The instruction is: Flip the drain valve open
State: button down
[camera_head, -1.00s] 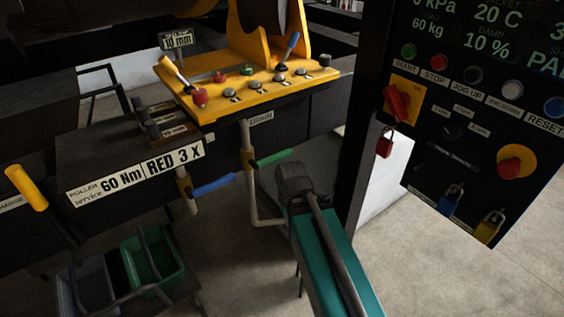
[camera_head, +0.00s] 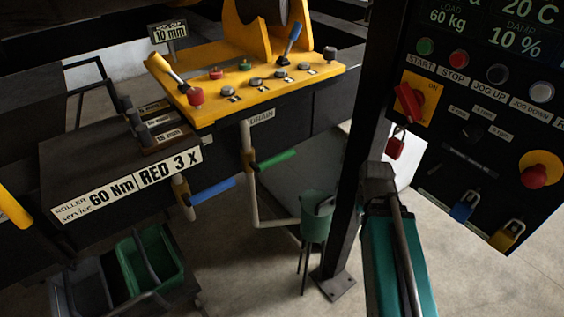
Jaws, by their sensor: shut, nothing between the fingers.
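The drain valve (camera_head: 249,160) is a brass-coloured body on a pale vertical pipe, beneath a small label (camera_head: 262,117) that seems to read DRAIN. Its green handle (camera_head: 275,159) sticks out to the right, close to level and tilted slightly up. My gripper (camera_head: 377,175) is the dark end of the teal arm. It is shut and empty, to the right of the green handle and apart from it, in front of a dark post. Its fingertips are hard to make out.
A similar valve with a blue handle (camera_head: 212,192) is to the left. The dark post (camera_head: 352,210) and control panel (camera_head: 470,165) are on the right. A yellow control plate (camera_head: 250,80) is above. Open floor lies below the valves.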

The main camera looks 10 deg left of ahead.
aim_at(266, 164)
jog(key=z, duration=0.05)
jog(key=k, duration=1.45)
jog(key=u, duration=0.5)
jog(key=i, duration=1.65)
jog(key=z, duration=0.05)
